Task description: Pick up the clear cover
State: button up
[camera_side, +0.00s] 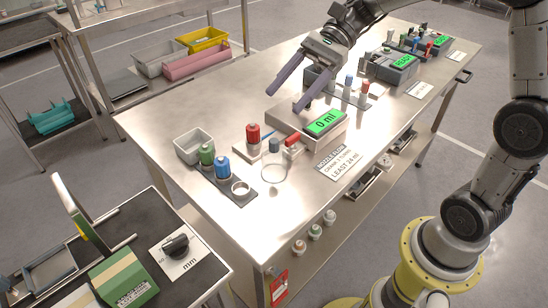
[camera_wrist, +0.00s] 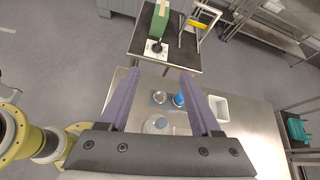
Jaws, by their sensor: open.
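The clear cover (camera_side: 273,168) looks like a small see-through cup or dome standing on the steel table, in front of the red and dark-capped items. A pale round shape that is probably the same cover (camera_wrist: 158,124) shows between my fingers in the wrist view. My gripper (camera_side: 284,101) is open and empty, above the table and up and slightly right of the cover in the side view. Its two purple fingers (camera_wrist: 159,72) are spread wide in the wrist view. The dark palm hides part of the table there.
A dark rack (camera_side: 237,192) with green and blue bottles and an empty ring stands left of the cover. A white bin (camera_side: 193,146) is behind it. The table's front left is clear.

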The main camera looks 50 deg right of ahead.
aim_at(269, 147)
jog(key=s+d+m+t+h, duration=0.2)
jog(key=s+d+m+t, duration=0.3)
jog(key=m+t, duration=0.85)
jog(key=shift+n+t, duration=0.25)
jog(key=shift+t, duration=0.2)
jog(key=f, duration=1.1)
jog(key=d+f, duration=0.1)
jog(key=f, duration=0.4)
jog(key=shift+w+f, duration=0.35)
jog(key=shift+w, duration=0.05)
jog(key=x, duration=1.3)
jog(key=shift+w+a, duration=0.15)
jog(key=shift+w, duration=0.2)
grip_shut()
